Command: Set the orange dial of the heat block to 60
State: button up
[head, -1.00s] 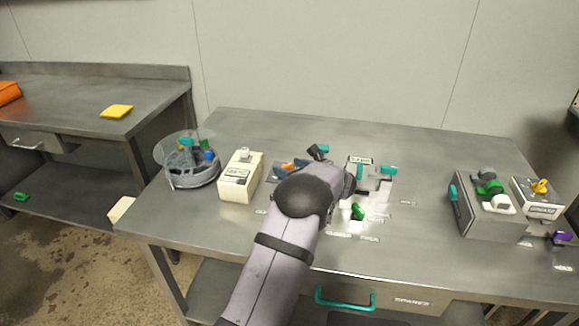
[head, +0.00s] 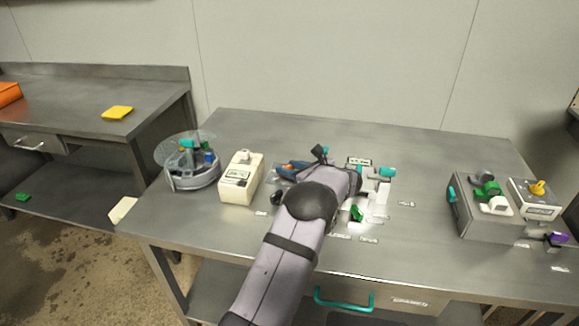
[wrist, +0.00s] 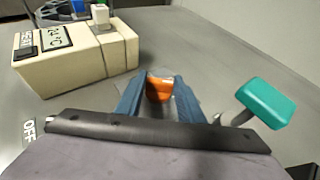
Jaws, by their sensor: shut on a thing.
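The orange dial (wrist: 158,90) shows between the two blue fingers of my gripper (wrist: 160,80) in the wrist view. My gripper is shut on it. Its pointer and scale are hidden by the fingers and wrist, so its setting cannot be read. In the head view my gripper (head: 291,169) is low over the table, right of a cream box (head: 241,180). This box (wrist: 80,60) bears a label that seems to read HEAT and a small display in °C in the wrist view.
A teal handle (wrist: 266,103) stands close to the right of my fingers. A label reading OFF (wrist: 29,131) lies at left. A round clear-lidded container (head: 190,172) stands left of the cream box. A grey unit (head: 485,212) stands far right. The back of the table is clear.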

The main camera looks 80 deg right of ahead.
dwell(0.4)
jog(key=o, duration=1.1)
jog(key=shift+c, duration=0.2)
jog(key=shift+r, duration=0.1)
notch_tip(320, 180, up, 10)
